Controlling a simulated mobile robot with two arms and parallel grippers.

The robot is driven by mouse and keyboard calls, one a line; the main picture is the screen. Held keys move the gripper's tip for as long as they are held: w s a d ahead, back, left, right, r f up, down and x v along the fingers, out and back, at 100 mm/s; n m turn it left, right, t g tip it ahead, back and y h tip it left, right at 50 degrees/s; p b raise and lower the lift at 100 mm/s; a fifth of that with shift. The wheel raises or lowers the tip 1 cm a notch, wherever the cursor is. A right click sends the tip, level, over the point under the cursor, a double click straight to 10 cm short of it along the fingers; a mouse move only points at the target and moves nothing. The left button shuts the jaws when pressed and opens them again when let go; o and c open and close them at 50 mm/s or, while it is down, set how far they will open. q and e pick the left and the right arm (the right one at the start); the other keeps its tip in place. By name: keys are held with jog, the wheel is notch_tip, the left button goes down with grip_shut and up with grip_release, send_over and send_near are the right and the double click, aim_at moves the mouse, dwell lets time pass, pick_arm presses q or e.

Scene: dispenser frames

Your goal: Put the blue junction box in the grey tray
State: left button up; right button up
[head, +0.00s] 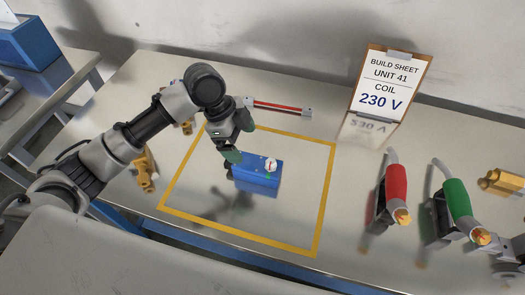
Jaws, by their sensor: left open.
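The blue junction box (258,178) sits inside the yellow outlined square on the workbench, with a small white round part and a green spot on its top. My left gripper (236,150) is open at the box's upper left corner. Its lower finger overlaps the box's edge in the picture; I cannot tell whether it touches. I cannot make out a grey tray in this view.
The yellow outline (327,197) is otherwise clear. A red-handled tool (396,190) and a green-handled tool (457,203) stand at the right. A build sheet sign (385,83) reads 230 V. A blue bin (25,42) is on another table at far left.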

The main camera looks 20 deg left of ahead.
aim_at(255, 163)
pick_arm(q)
jog(key=shift+w+d+f, duration=0.3)
jog(key=shift+w+f, duration=0.2)
jog(key=shift+f, duration=0.2)
jog(key=x, duration=0.3)
jog(key=shift+s+d+f+p, duration=0.2)
jog(key=shift+s+f+p, duration=0.1)
jog(key=shift+s+p, duration=0.1)
jog(key=p+x, duration=0.1)
jog(key=x, duration=0.3)
jog(key=shift+a+f, duration=0.1)
jog(key=shift+f, duration=0.65)
jog(key=shift+w, duration=0.1)
jog(key=c, duration=1.2)
pick_arm(e)
jog(key=shift+s+r, duration=0.25)
jog(key=shift+r, duration=0.25)
jog(key=shift+s+r, duration=0.2)
jog(key=shift+r, duration=0.25)
pick_arm(q)
jog(key=shift+r, duration=0.1)
